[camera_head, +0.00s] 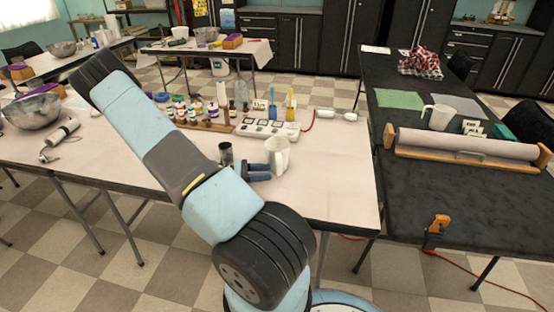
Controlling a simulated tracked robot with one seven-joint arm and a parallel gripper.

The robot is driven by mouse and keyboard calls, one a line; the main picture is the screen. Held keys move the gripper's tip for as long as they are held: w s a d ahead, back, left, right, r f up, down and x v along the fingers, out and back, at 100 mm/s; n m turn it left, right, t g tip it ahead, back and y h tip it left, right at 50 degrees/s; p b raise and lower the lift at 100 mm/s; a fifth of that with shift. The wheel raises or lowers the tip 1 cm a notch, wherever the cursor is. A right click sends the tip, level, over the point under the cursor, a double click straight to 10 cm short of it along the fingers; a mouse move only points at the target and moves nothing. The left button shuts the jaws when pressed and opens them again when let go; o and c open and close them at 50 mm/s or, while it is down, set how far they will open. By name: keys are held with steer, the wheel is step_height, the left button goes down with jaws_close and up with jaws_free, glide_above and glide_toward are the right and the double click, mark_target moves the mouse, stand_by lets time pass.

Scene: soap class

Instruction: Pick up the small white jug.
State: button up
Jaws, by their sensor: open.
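A small white jug (278,156) stands upright on the white table, right of the middle. My gripper (264,171) has dark blue fingers pointing right, close to the jug's lower left side. The fingers are open, and no hold on the jug shows. Whether a finger touches the jug or overlaps it only in this view, I cannot tell. Another white jug (438,118) stands on the black table at the right, well away from my gripper.
A dark cylinder (226,153) stands just left of my gripper. A white multi-panel device (268,129) and several small bottles (183,110) are behind the jug. The white table (335,185) is clear to the jug's right. A roll in a wooden holder (465,147) lies on the black table.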

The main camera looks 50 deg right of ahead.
mark_target(279, 174)
steer(key=x, duration=0.6)
steer(key=shift+a, duration=0.1)
jaws_close()
stand_by(0.4)
